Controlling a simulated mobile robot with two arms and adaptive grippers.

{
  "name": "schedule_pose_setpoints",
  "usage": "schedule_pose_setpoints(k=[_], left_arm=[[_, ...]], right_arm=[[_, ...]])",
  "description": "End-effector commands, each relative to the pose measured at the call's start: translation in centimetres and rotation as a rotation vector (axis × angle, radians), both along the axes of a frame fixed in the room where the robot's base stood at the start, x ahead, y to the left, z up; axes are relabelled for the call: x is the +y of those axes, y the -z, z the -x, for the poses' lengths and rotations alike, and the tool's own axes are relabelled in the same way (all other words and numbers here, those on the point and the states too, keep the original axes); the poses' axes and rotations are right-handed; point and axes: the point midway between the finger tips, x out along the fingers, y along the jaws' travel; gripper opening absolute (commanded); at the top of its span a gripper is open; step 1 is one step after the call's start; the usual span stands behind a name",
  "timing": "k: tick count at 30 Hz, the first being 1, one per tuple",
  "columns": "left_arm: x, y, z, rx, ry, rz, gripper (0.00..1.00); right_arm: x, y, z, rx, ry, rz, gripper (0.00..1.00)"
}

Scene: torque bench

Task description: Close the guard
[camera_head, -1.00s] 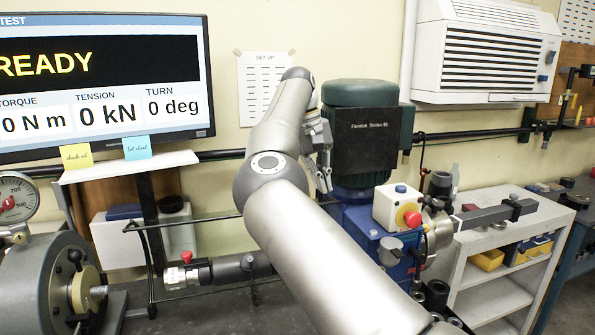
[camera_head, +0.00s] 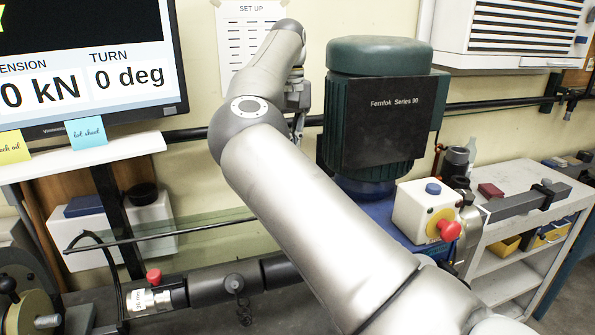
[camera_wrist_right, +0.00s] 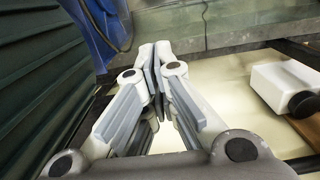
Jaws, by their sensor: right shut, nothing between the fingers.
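The guard looks like a clear panel with a dark rail (camera_head: 165,234), across the back of the bench at left of centre in the head view. My right arm covers its right end, so I cannot tell how far it is open. My right gripper (camera_head: 298,112) is beside the green motor's left side, partly hidden by its own wrist. In the right wrist view the gripper (camera_wrist_right: 155,62) is shut and empty, its fingertips pointing toward a greyish see-through strip (camera_wrist_right: 225,43). I cannot tell whether they touch it. My left gripper is not in view.
The green ribbed motor (camera_head: 380,60) stands close right of my gripper. A white switch box with a red button (camera_head: 449,230) is in front of it. The screen (camera_head: 85,70) and its shelf (camera_head: 80,160) are at left. A dark shaft (camera_head: 210,285) runs along the bench.

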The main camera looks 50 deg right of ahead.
Motion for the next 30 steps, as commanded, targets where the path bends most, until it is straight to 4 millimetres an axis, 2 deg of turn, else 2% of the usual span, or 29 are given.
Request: schedule_pose_setpoints(k=[2,5,10,11,14,17,27,30], left_arm=[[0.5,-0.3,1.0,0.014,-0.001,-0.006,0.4],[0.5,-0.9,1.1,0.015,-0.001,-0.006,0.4],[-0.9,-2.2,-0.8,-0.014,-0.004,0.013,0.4],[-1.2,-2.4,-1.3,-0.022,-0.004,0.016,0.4],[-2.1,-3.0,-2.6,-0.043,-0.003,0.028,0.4],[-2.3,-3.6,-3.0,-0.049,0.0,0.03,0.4],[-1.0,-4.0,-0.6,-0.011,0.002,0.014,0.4],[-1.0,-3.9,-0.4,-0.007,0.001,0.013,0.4]], right_arm=[[0.1,1.4,0.1,0.003,0.003,0.0,0.0],[0.2,3.3,0.3,0.005,0.002,-0.001,0.0],[0.3,6.9,0.7,0.006,0.002,0.0,0.0],[0.5,6.2,0.9,0.0,0.001,0.002,0.0],[1.0,5.7,1.8,0.0,0.001,0.002,0.0],[1.4,5.3,2.6,0.0,0.001,0.002,0.0],[2.0,5.0,3.7,0.001,-0.001,0.003,0.0],[2.0,5.0,3.8,0.001,-0.001,0.003,0.0]])
